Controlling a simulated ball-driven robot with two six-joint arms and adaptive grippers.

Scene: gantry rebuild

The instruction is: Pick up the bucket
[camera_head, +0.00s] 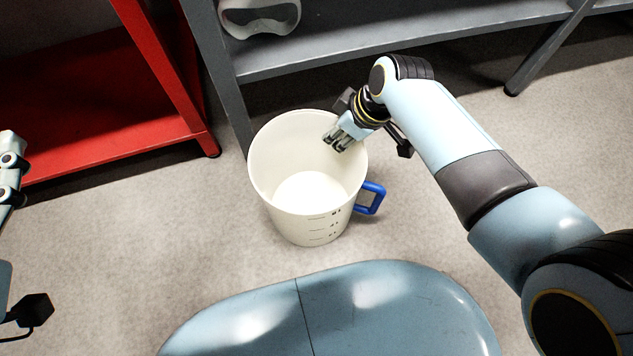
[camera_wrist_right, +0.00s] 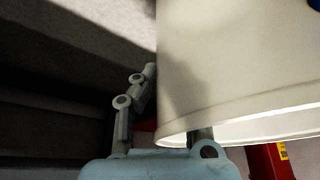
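The bucket (camera_head: 290,225) is a cream-white tub with a blue handle (camera_head: 370,198) on its right side. It stands upright on the floor, open at the top and empty. My right gripper (camera_head: 337,141) is at its far right rim. In the right wrist view the bucket wall (camera_wrist_right: 235,65) comes between the fingers of my right gripper (camera_wrist_right: 172,105). One finger is outside with a gap to the wall; the other is mostly hidden behind the wall. My left gripper (camera_head: 8,175) is cut off at the left edge, far from the bucket.
A red shelf (camera_head: 110,155) stands at the upper left. A grey shelf (camera_head: 400,45) stands behind the bucket, with a white object (camera_head: 262,22) on it. Grey floor (camera_head: 190,235) is clear left of the bucket.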

